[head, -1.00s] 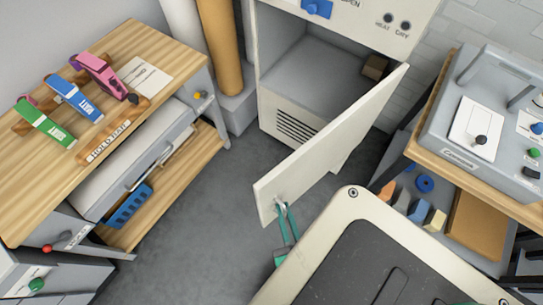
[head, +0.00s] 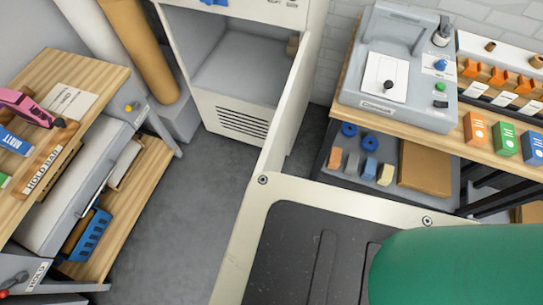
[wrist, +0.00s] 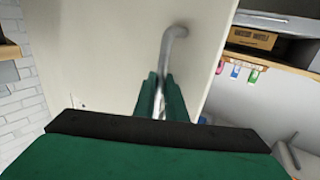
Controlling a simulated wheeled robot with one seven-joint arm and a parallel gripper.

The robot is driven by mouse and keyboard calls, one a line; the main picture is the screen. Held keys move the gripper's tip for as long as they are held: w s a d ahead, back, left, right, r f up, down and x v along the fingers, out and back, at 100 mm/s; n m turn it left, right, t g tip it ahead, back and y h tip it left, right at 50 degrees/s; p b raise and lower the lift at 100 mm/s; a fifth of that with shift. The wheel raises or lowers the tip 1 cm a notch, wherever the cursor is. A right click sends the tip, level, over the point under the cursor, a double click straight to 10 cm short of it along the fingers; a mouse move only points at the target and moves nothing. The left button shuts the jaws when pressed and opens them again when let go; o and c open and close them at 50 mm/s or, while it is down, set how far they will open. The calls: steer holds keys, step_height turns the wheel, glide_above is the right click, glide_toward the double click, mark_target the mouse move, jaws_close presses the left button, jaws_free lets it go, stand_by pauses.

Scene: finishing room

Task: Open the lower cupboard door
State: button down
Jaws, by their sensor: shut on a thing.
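The lower cupboard door (head: 291,95) is a cream panel, hinged at the right of the cupboard (head: 238,118). It stands well open, seen almost edge-on in the head view, with the grey interior showing. Its free end is hidden behind my own body. In the wrist view the door's face (wrist: 110,55) fills the middle, with a bent grey metal handle (wrist: 172,42) on it. My gripper (wrist: 161,92) has its green fingers shut on the handle's bar. The head view does not show the gripper, only part of my green arm.
A wooden bench (head: 62,75) with a lower shelf stands left of the cupboard. Another bench (head: 345,100) with a grey machine (head: 395,85) stands at the right, with coloured blocks below. Grey floor (head: 195,190) is clear between the left bench and the door.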

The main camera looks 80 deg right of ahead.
steer(key=shift+s+f, duration=0.1)
steer(key=shift+s, duration=0.1)
steer(key=c, duration=1.8)
jaws_free()
steer(key=v, duration=1)
steer(key=shift+s+a, duration=0.2)
steer(key=shift+s, duration=0.15)
steer(key=w+a+r+n+y, duration=0.2)
steer(key=w+a+r+y, duration=0.1)
steer(key=w+a, duration=0.2)
steer(key=w+a+r+n+y, duration=0.3)
steer(key=w+a+y, duration=0.1)
steer(key=a, duration=0.3)
steer(key=w+a+r+n+t+y, duration=0.1)
steer(key=w+a+r+n+y, duration=0.1)
steer(key=w, duration=0.5)
steer(key=shift+a+r+n+y, duration=0.1)
steer(key=shift+a+r+y, duration=0.2)
steer(key=shift+a, duration=0.35)
steer(key=shift+a+r+n+y, duration=0.1)
steer(key=shift+a+y, duration=0.25)
steer(key=shift+a, duration=0.25)
steer(key=shift+a+r+n+y, duration=0.1)
steer(key=shift+a+r+y, duration=0.2)
steer(key=shift+a, duration=0.35)
